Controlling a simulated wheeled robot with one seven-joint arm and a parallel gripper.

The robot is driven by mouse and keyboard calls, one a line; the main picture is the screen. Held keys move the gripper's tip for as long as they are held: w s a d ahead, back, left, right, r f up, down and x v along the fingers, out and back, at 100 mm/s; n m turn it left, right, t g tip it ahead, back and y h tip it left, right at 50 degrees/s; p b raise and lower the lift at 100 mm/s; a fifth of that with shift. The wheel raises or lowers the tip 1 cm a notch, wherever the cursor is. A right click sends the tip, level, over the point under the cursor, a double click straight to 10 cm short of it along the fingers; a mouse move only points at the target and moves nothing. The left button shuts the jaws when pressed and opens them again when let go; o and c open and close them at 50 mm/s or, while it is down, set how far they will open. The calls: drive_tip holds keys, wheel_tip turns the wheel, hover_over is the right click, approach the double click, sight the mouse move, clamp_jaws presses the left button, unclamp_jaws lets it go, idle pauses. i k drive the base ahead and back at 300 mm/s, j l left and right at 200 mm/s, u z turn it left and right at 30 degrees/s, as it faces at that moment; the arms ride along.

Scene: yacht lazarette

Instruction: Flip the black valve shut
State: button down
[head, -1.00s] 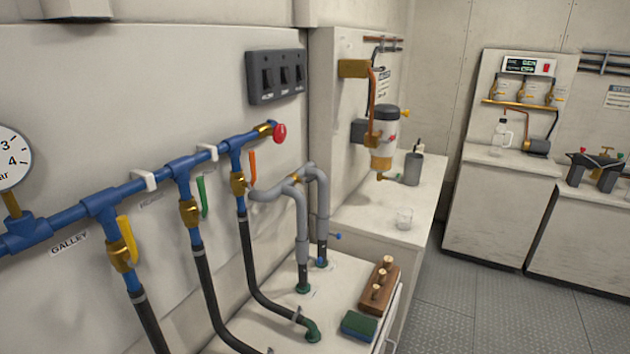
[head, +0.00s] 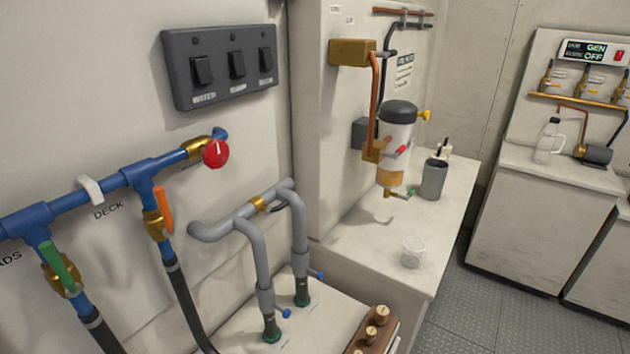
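A grey pipe (head: 231,221) runs low along the left wall and has a small brass valve body (head: 258,204) in it. A short dark lever (head: 277,208) shows just right of this brass body; it looks black and seems to lie roughly along the pipe, but it is small and partly hidden by the pipes. No other clearly black valve handle shows. My gripper is not in view.
A blue manifold (head: 110,186) on the left wall carries green (head: 60,262) and orange (head: 164,210) handles and a red knob (head: 215,153). A black switch panel (head: 222,65) is above. A filter (head: 397,135), grey cup (head: 432,179) and clear cup (head: 413,251) are right. The floor (head: 480,310) is clear.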

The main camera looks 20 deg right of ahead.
sight(269, 211)
drive_tip(key=i+l, duration=0.15)
drive_tip(key=l, duration=0.2)
drive_tip(key=i+l+u, duration=0.1)
drive_tip(key=i+l, duration=0.25)
drive_tip(key=l, duration=0.3)
drive_tip(key=i+l+u, duration=0.1)
drive_tip(key=l, duration=0.25)
drive_tip(key=i, duration=0.05)
